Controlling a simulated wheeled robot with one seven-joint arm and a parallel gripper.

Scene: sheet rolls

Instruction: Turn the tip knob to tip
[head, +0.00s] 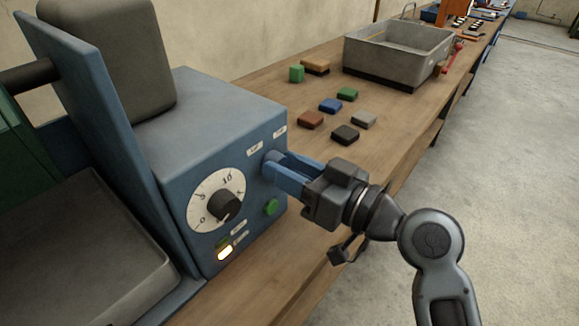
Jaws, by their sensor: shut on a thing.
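A blue machine box (190,120) stands on the bench at the left. My gripper (272,168) reaches in from the right, with its blue fingers against the upper right of the front panel. The fingers are shut on a small knob there, below two small white labels (255,148). The fingers hide most of the knob, so I cannot tell which way it points. The label print is too small to read surely.
Several small coloured blocks (331,105) lie on the wooden bench behind, before a grey basin (395,55). Floor at right is clear.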

